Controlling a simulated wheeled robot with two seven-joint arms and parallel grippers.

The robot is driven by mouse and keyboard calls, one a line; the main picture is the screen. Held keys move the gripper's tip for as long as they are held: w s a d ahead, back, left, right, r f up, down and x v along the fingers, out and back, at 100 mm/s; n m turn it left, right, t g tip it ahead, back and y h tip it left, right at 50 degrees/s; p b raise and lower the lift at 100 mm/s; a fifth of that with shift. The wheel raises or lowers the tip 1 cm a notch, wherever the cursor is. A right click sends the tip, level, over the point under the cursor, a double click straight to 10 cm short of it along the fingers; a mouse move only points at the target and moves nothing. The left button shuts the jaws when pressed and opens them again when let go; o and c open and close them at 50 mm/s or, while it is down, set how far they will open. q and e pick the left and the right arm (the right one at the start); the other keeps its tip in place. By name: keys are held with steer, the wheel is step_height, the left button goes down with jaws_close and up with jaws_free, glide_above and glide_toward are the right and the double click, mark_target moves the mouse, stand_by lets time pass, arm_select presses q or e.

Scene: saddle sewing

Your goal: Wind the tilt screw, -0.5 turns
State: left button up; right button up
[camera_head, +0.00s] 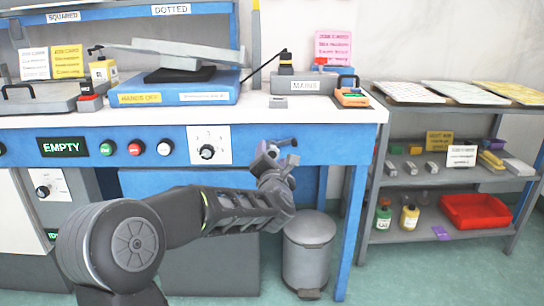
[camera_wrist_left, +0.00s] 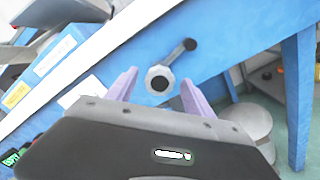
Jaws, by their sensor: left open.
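The tilt screw (camera_wrist_left: 160,79) is a light grey faceted knob with a dark centre and a crank arm ending in a dark grip (camera_wrist_left: 189,44). It sits on the blue bench front in the left wrist view. In the head view the crank (camera_head: 288,142) shows only partly, behind my left gripper (camera_head: 273,152). The left gripper is open, and its two pale purple fingers show in the left wrist view (camera_wrist_left: 160,95), one on each side of the knob's lower part. I cannot tell whether they touch it. My right gripper is in neither view.
A grey pedal bin (camera_head: 309,252) stands under the bench's right end. The blue bench leg (camera_head: 353,220) is right of it. A dial (camera_head: 207,152) is left of the gripper on the bench front. A grey shelf (camera_head: 440,181) with trays and bottles stands at right.

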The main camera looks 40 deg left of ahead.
arm_select(q)
steer(key=shift+x, duration=0.85)
steer(key=shift+c, duration=0.5)
jaws_close()
steer(key=shift+m, duration=0.4)
